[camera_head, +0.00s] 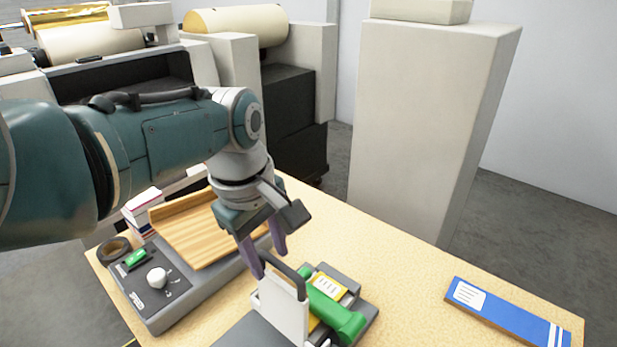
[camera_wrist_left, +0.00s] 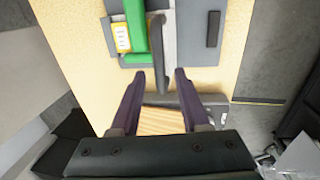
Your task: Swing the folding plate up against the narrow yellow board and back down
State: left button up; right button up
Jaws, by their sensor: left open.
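The folding plate (camera_head: 283,307) is light grey and stands about upright on its grey base, with a dark bar handle (camera_head: 290,277) along its top. In the left wrist view the plate (camera_wrist_left: 169,38) shows nearly edge-on. Beside it are a green roller-like part (camera_head: 332,314) and a narrow yellow board (camera_head: 327,288) with a white label; whether the plate touches the board is hidden. My left gripper (camera_head: 268,264) is open, its purple fingers pointing down at the handle's end. In the left wrist view that end lies between the fingertips (camera_wrist_left: 160,74); contact cannot be told.
A dark control box (camera_head: 160,287) with a white knob and a wooden board (camera_head: 205,232) stand left of the plate. A blue box (camera_head: 505,314) lies at the right of the table. The tabletop between is clear. A tall pale cabinet (camera_head: 420,120) stands behind.

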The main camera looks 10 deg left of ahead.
pick_arm(q)
notch_tip(320, 180, up, 9)
jog(key=s+p, duration=0.1)
jog(key=p, duration=0.2)
jog(key=shift+a+p, duration=0.3)
jog(key=shift+s, duration=0.15)
